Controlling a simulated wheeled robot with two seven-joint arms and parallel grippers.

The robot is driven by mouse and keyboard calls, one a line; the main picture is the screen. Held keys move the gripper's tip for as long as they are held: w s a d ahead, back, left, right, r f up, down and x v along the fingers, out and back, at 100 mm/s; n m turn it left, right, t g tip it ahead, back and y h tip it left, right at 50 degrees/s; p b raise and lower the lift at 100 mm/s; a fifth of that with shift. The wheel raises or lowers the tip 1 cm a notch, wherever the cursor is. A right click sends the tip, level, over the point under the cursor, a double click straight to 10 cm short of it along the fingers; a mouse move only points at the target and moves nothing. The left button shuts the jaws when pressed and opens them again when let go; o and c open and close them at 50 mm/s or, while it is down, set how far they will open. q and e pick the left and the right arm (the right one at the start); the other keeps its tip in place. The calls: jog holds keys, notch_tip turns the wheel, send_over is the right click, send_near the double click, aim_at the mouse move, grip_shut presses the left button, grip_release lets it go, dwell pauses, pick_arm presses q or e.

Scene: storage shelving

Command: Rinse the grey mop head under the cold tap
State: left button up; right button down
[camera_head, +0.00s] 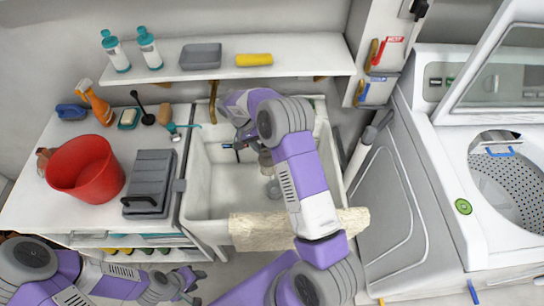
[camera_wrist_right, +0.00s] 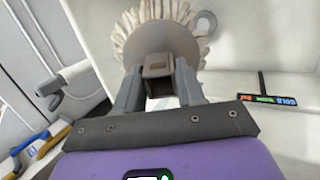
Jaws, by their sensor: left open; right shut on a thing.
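The mop head (camera_wrist_right: 155,40) shows in the right wrist view as a round grey-brown disc with a pale fringe. My right gripper (camera_wrist_right: 160,88) is shut on the block at the disc's near side. In the head view my right gripper is over the white sink (camera_head: 215,200), largely hidden by its own arm. A dark bar with red and blue ends (camera_head: 240,146) is at the sink's back; the right wrist view shows its lit red-green and blue label (camera_wrist_right: 267,100). I cannot make out running water. My left gripper (camera_head: 190,284) is open and empty at the lower left, below the counter.
A beige cloth (camera_head: 300,226) hangs over the sink's front edge. The left counter holds a red bucket (camera_head: 86,168), grey case (camera_head: 150,182) and spray bottle (camera_head: 95,104). A shelf (camera_head: 310,50) overhangs the sink. A washing machine (camera_head: 440,180) stands right.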

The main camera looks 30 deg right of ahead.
jog(key=shift+w+a, duration=0.1)
jog(key=shift+w, duration=0.05)
jog(key=shift+s+d, duration=0.35)
jog(key=shift+s, duration=0.15)
jog(key=s+a, duration=0.4)
jog(key=a, duration=0.2)
jog(key=shift+s+a, duration=0.2)
jog(key=shift+s, duration=0.2)
dwell(0.5)
dwell(0.6)
jog(key=shift+r, duration=0.15)
dwell(0.4)
jog(key=s+a+r+p, duration=0.2)
jog(key=s+a+r, duration=0.1)
jog(key=a, duration=0.1)
jog(key=shift+r, duration=0.4)
dwell(0.5)
